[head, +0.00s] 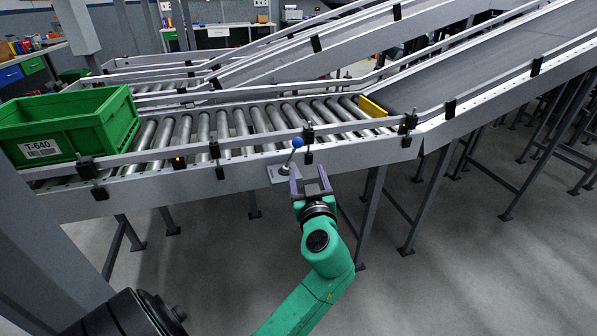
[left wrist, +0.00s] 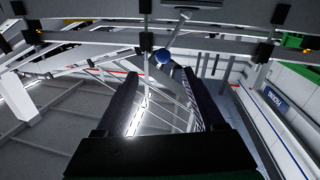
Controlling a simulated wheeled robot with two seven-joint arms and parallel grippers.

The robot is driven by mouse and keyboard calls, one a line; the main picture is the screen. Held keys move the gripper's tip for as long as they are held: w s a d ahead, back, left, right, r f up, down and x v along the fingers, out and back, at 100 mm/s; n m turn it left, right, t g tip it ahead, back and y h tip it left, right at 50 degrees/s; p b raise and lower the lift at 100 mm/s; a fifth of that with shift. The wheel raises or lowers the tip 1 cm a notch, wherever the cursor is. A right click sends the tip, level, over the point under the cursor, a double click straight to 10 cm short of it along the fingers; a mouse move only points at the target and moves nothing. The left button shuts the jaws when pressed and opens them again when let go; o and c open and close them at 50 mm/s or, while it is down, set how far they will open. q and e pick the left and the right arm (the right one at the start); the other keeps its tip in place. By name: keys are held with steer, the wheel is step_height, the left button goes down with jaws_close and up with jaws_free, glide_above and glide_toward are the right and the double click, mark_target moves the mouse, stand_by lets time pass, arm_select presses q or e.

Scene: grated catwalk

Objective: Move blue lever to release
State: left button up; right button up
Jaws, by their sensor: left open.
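The blue lever has a blue ball knob (head: 297,142) on a thin metal rod, rising from a grey plate on the front side of the roller conveyor. The rod leans a little to the right in the head view. My left gripper (head: 309,181) is open and empty, just in front of and below the knob. In the left wrist view the knob (left wrist: 162,57) shows past the fingertips, between the lines of the two open fingers (left wrist: 164,75). I see no contact between fingers and lever. My right gripper is not in view.
A green crate (head: 118,122) labelled T-640 stands on the rollers (head: 205,126) at the left. A yellow stop (head: 372,106) sits at the rollers' right end, before a dark belt (head: 450,78). The conveyor's side rail (head: 230,170) and legs (head: 374,195) are close to my gripper. Floor in front is clear.

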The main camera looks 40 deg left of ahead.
mark_target(299, 145)
arm_select(q)
steer(key=shift+n, duration=0.3)
steer(key=p+x, duration=0.1)
steer(key=x, duration=0.3)
steer(key=p+x, duration=0.1)
steer(key=x, duration=0.4)
steer(key=r+x, duration=0.1)
steer(key=x, duration=0.4)
steer(key=shift+a+r+p, duration=0.1)
steer(key=shift+a+p, duration=0.3)
steer(key=shift+a, duration=0.05)
steer(key=shift+c, duration=0.2)
